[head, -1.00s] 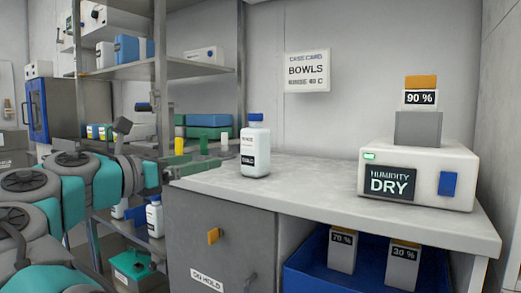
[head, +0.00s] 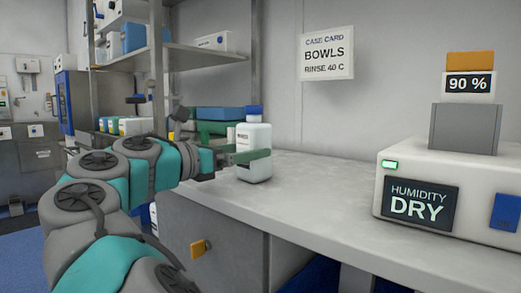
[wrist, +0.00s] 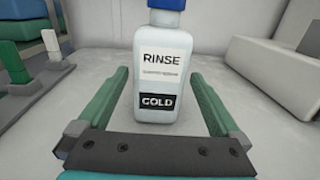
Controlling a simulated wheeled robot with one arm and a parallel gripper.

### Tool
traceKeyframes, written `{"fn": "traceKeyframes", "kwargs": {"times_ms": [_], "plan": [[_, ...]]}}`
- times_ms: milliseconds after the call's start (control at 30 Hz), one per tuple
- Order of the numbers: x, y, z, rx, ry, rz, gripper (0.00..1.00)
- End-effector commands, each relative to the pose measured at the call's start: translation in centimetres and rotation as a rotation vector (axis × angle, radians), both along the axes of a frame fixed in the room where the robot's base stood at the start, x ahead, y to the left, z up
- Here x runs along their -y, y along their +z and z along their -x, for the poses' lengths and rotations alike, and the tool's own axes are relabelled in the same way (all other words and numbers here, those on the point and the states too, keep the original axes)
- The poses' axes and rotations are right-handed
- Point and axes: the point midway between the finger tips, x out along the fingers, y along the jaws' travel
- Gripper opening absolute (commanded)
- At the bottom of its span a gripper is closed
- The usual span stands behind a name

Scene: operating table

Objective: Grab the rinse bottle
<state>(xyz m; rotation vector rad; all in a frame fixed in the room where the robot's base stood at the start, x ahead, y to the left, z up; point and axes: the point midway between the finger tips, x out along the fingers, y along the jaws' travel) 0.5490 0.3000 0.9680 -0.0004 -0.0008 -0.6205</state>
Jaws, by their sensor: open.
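The rinse bottle (head: 262,138) is white with a blue cap and stands upright on the grey counter (head: 320,190). In the wrist view the bottle (wrist: 162,70) carries a label reading RINSE and a black band that seems to read COLD or GOLD. My gripper (head: 248,158) is open at the bottle's height. In the wrist view its two green fingers (wrist: 160,92) point forward, one on each side of the bottle's lower part, with visible gaps. The bottle's foot shows between the fingers. In the head view one finger covers part of the bottle's front.
A white humidity device (head: 450,170) reading DRY stands on the right of the counter, with a 90 % block (head: 468,86) on top. A shelf rack (head: 180,58) stands behind my arm at left. A BOWLS card (head: 326,55) hangs on the wall. The mid-counter is clear.

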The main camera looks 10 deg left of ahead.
Motion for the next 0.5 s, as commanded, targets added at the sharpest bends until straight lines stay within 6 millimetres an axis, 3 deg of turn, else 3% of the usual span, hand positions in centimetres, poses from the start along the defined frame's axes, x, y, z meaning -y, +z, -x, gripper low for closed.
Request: {"fn": "traceKeyframes", "kwargs": {"times_ms": [267,500], "plan": [[1.5,0.0,-2.0,-0.001,-0.003,-0.002,1.0],[3.3,0.2,-4.8,-0.003,-0.001,-0.001,1.0]]}}
